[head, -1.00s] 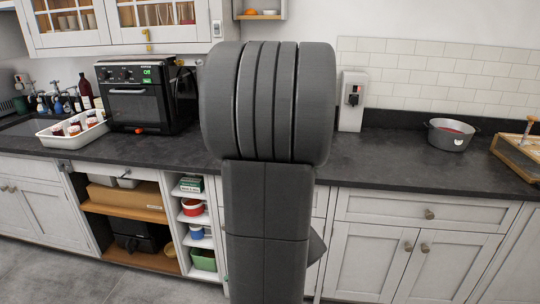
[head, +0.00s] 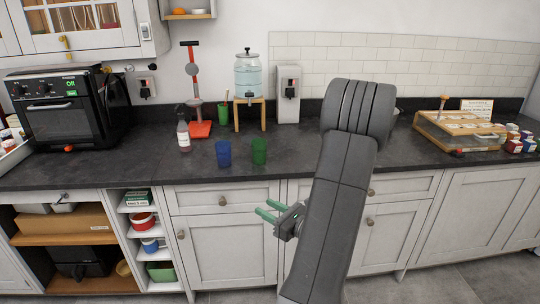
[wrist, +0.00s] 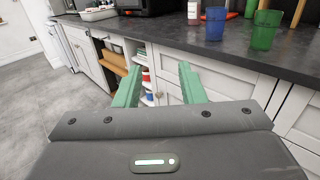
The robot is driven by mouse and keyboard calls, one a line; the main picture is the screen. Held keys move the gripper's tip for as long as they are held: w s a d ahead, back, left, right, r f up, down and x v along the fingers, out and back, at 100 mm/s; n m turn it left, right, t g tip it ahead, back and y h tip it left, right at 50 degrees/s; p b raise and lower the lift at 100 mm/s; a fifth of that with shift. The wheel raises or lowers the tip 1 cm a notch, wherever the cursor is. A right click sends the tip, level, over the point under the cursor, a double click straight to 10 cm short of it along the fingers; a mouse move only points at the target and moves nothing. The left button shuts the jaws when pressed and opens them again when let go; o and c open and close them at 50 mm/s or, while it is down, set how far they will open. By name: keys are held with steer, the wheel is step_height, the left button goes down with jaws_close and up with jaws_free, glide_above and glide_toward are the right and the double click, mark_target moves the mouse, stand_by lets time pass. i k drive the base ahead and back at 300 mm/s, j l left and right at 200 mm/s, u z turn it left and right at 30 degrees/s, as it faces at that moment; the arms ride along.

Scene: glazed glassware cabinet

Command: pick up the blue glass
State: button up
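The blue glass (head: 223,153) stands upright on the dark counter, near its front edge. A green glass (head: 259,151) stands close to its right, with a small gap between them. My gripper (head: 262,210) is in front of the counter, below the level of its top, and apart from both glasses. Its two green fingers are spread and nothing is between them. In the wrist view the blue glass (wrist: 215,23) is at the upper right, beyond the open fingers (wrist: 158,82).
A red-based stand (head: 200,129), a green cup (head: 223,111) and a water dispenser (head: 248,85) are farther back. A black oven (head: 68,110) is at left. The counter front left of the glass is clear.

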mark_target(224, 154)
steer(key=i+j+z, duration=0.2)
steer(key=j, duration=0.15)
steer(key=i+j+z, duration=0.2)
steer(key=j, duration=0.2)
steer(key=j+z, duration=0.2)
steer(key=j, duration=0.2)
steer(key=j+z, duration=0.2)
steer(key=j, duration=0.25)
steer(key=i+j, duration=0.15)
steer(key=j, duration=0.25)
